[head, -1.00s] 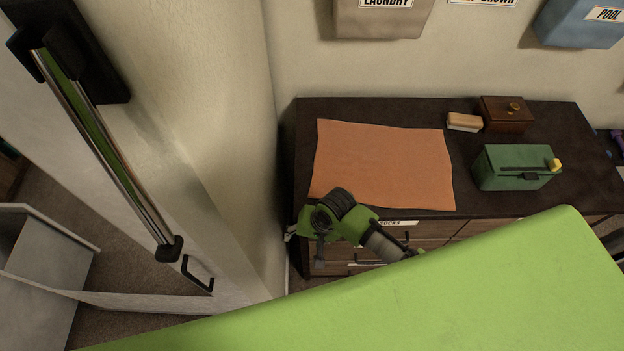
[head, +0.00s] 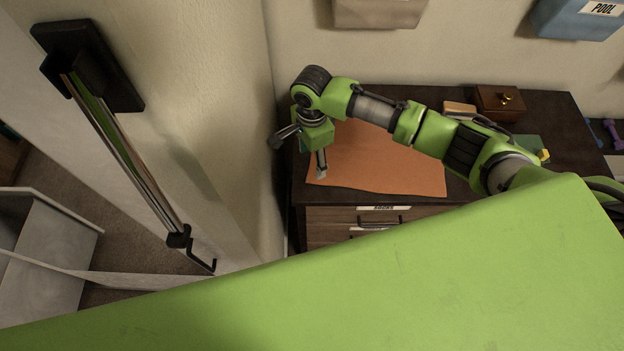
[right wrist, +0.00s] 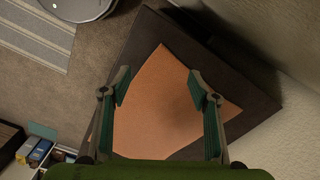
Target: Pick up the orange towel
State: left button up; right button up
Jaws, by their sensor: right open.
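The orange towel (head: 400,165) lies flat on the dark dresser top in the head view. My right arm crosses above it and hides part of it. My right gripper (head: 299,155) is open above the towel's left end, near the dresser's left edge. In the right wrist view the towel (right wrist: 160,100) shows between and below the open fingers of the gripper (right wrist: 160,88), with nothing held. The height of the fingers above the cloth is hard to tell. My left gripper is out of view.
The dresser (head: 555,120) stands against the wall. A wooden box (head: 499,103), a tan block (head: 459,108) and a mostly hidden green box (head: 531,146) stand at its right. Wall bins hang above, including a blue one (head: 578,18). A wall (head: 215,90) rises close on the left.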

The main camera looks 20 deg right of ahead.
jog(key=b, duration=0.8)
send_over(313, 181)
jog(key=f, duration=0.7)
jog(key=shift+w, duration=0.2)
jog(key=shift+a+f, duration=0.1)
jog(key=shift+f, duration=0.9)
jog(key=shift+f, duration=0.25)
jog(key=shift+c, duration=0.3)
jog(key=shift+s, duration=0.1)
grip_shut()
notch_tip(313, 181, up, 12)
jog(key=p, duration=1.2)
jog(key=shift+p, duration=0.3)
